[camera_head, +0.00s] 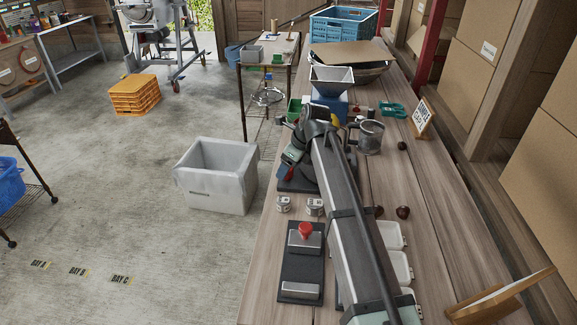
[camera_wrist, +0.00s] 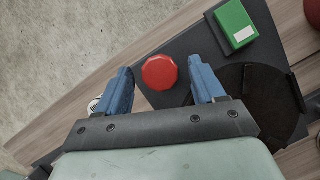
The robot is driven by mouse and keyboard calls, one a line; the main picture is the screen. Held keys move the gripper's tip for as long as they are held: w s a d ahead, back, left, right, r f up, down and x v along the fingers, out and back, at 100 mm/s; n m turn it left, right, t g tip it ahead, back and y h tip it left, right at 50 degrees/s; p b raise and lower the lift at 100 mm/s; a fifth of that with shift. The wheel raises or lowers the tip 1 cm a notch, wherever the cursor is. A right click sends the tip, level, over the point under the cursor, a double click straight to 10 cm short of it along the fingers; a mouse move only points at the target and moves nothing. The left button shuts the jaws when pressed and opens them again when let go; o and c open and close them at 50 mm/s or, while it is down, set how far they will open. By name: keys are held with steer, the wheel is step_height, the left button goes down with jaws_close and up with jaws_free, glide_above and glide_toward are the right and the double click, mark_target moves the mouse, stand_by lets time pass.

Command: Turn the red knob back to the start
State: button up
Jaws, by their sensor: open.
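The red knob (camera_wrist: 160,72), with a faceted rim, shows in the wrist view between my gripper's two blue fingers. It sits by the edge of a dark base plate (camera_wrist: 185,45). My gripper (camera_wrist: 160,88) is open, one finger to each side of the knob with gaps in the picture. I cannot tell how far down the fingers reach. A green block (camera_wrist: 236,24) with a white label and a black disc (camera_wrist: 262,105) are on the same plate. In the head view my arm hides much of this plate (camera_head: 298,187), and the knob is mostly covered.
A separate dark panel with a red mushroom-shaped top (camera_head: 306,230) stands nearer on the bench. Tins (camera_head: 283,204) lie between it and the plate. A metal mug (camera_head: 370,137), a hopper (camera_head: 332,78) and white trays (camera_head: 396,262) are around. The floor lies beyond the left edge.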

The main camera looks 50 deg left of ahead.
steer(key=shift+c, duration=0.3)
steer(key=c, duration=1)
steer(key=n, duration=0.2)
steer(key=n+g, duration=0.1)
steer(key=shift+w+a+n+h, duration=0.15)
steer(key=shift+a+n+h, duration=0.05)
steer(key=shift+n+h, duration=0.2)
steer(key=n+g+h, duration=0.1)
steer(key=n, duration=0.3)
steer(key=shift+a+n, duration=0.1)
steer(key=shift+n, duration=0.2)
steer(key=n+h, duration=0.1)
steer(key=n, duration=0.1)
steer(key=n+h, duration=0.1)
steer(key=n, duration=0.1)
steer(key=shift+w+a+g, duration=0.1)
steer(key=shift+g, duration=0.3)
steer(key=n, duration=0.2)
steer(key=n+h, duration=0.1)
steer(key=n, duration=0.1)
steer(key=shift+n+h, duration=0.3)
